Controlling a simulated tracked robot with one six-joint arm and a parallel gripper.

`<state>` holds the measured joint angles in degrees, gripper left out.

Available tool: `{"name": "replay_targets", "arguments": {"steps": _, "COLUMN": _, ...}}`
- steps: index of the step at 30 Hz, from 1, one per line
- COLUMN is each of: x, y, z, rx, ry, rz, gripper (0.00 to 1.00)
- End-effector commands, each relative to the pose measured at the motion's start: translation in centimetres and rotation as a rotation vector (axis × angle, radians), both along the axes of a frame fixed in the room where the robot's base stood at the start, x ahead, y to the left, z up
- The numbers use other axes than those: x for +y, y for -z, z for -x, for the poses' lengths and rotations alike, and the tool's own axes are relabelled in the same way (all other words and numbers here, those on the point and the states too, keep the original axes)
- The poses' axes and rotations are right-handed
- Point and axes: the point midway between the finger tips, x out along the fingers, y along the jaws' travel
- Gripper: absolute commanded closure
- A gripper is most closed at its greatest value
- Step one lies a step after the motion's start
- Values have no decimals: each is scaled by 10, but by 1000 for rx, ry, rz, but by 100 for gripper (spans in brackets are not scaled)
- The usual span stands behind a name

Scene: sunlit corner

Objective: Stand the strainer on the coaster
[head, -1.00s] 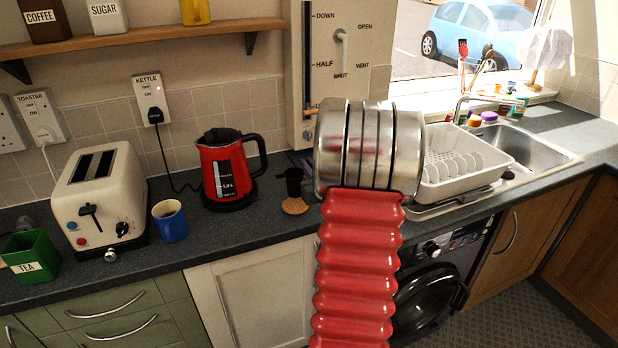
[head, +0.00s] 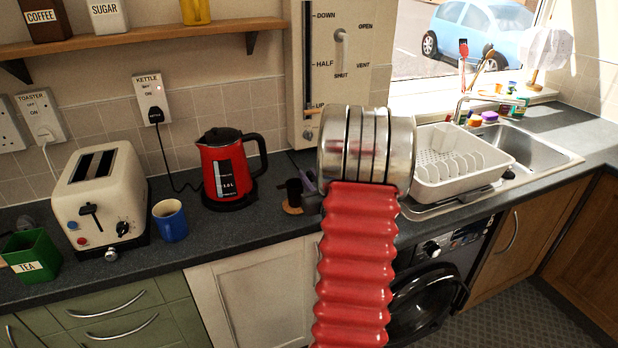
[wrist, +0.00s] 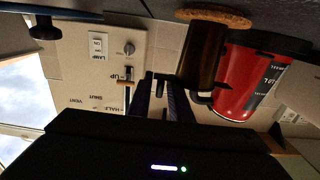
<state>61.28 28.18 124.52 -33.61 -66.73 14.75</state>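The strainer (head: 294,191) is a small dark cup, upright, over the round cork coaster (head: 291,210) on the counter right of the red kettle. The wrist view, upside down, shows the strainer (wrist: 203,52) with its base at or very near the coaster (wrist: 213,17); I cannot tell whether they touch. My gripper's dark fingers (wrist: 163,98) are at the strainer's side and appear closed on its handle. In the head view my red ribbed arm with its metal end hides most of the gripper.
The red kettle (head: 228,172) stands close left of the coaster. A blue mug (head: 170,220) and a toaster (head: 99,195) are further left. A white dish rack (head: 458,165) stands right, beside the sink. The wall control panel (head: 341,60) is just behind.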

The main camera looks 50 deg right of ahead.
Motion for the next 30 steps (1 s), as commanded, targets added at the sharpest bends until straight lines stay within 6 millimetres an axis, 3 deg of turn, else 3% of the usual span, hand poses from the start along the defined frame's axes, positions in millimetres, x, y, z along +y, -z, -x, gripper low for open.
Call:
{"name": "replay_targets", "arguments": {"steps": 3, "x": 0, "y": 0, "z": 0, "rx": 0, "ry": 0, "rz": 0, "gripper": 74}}
{"name": "replay_targets", "arguments": {"steps": 14, "x": 1, "y": -3, "z": 2, "rx": 0, "ry": 1, "rz": 0, "gripper": 74}}
{"name": "replay_targets", "arguments": {"steps": 20, "x": 12, "y": -2, "z": 21, "rx": 2, "ry": 2, "rz": -1, "gripper": 74}}
{"name": "replay_targets", "arguments": {"steps": 30, "x": 41, "y": -3, "z": 72, "rx": 0, "ry": 3, "rz": 0, "gripper": 74}}
